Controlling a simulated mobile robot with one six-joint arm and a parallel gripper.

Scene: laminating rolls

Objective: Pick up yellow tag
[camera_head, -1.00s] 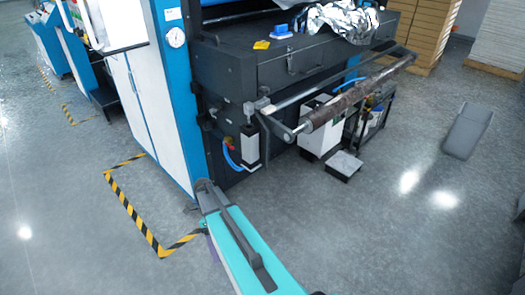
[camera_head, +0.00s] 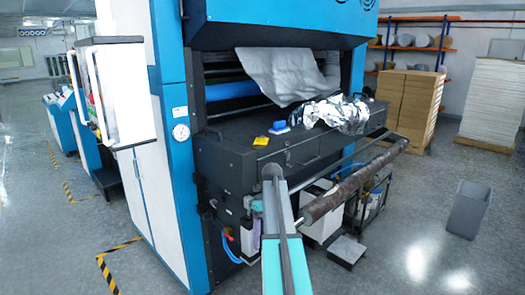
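The yellow tag (camera_head: 261,141) is a small flat piece lying on the dark top of the machine (camera_head: 225,152), near its front edge. A small blue-and-white object (camera_head: 280,127) lies just behind and to the right of it. My arm reaches up from the bottom of the view, and its dark rounded end (camera_head: 272,171) appears just below the tag in the picture, in front of the machine. I cannot tell its exact distance from the tag. The fingers cannot be made out. Nothing is seen held.
Crumpled silver foil (camera_head: 340,114) lies on the machine top to the right. A dark roller (camera_head: 355,181) juts out in front of the machine. A white cabinet with blue edging (camera_head: 150,190) stands left.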

